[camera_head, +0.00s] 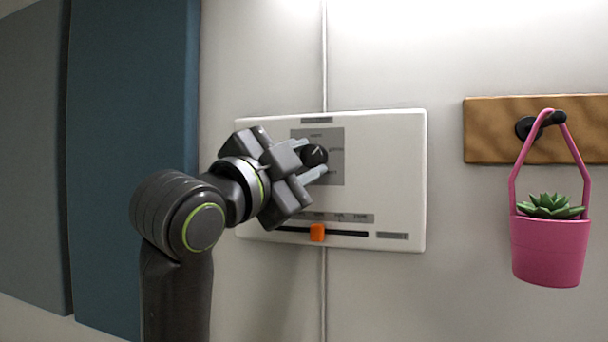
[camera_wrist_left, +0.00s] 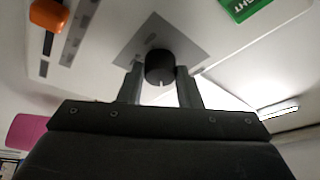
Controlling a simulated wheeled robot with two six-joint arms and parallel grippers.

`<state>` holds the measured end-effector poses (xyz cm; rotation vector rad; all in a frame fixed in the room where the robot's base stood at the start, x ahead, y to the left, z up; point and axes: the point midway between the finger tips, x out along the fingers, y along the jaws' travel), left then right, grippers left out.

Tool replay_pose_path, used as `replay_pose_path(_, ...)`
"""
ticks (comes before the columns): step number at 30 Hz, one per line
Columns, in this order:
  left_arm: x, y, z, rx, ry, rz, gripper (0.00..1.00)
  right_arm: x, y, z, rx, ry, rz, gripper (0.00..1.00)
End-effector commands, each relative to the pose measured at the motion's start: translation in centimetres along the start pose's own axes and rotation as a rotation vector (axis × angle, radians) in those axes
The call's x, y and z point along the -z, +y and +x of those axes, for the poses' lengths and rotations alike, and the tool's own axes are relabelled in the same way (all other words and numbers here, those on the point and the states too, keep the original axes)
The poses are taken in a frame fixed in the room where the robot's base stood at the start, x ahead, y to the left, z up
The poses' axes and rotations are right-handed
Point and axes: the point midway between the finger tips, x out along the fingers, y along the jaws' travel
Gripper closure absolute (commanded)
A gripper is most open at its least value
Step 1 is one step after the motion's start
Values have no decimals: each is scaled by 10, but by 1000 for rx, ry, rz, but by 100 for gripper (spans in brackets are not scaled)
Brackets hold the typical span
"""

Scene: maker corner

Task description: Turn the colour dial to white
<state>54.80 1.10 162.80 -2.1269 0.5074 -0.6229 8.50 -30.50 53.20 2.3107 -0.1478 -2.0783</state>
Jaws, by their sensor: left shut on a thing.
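The colour dial (camera_head: 314,155) is a round black knob with a light pointer mark, set on a grey square of the white wall panel (camera_head: 398,185). In the head view its pointer slants toward the upper right; the small labels around it are too blurred to read surely. My left gripper (camera_head: 312,160) is shut on the dial, one finger above it and one below. In the left wrist view the dial (camera_wrist_left: 159,67) sits between the two fingers (camera_wrist_left: 159,85). My right gripper is in neither view.
An orange slider (camera_head: 317,232) sits in a dark slot low on the panel. A pink hanging pot (camera_head: 549,250) with a succulent hangs from a black hook on a wooden board (camera_head: 490,130) at the right. A blue wall panel (camera_head: 130,150) stands at the left.

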Motion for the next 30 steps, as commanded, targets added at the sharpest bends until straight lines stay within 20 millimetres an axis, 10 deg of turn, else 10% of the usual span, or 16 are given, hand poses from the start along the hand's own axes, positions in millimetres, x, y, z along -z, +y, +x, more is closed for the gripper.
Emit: replay_pose_path(30, 0, -4, 1, -176, 20, 431, 92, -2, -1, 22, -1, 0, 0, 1)
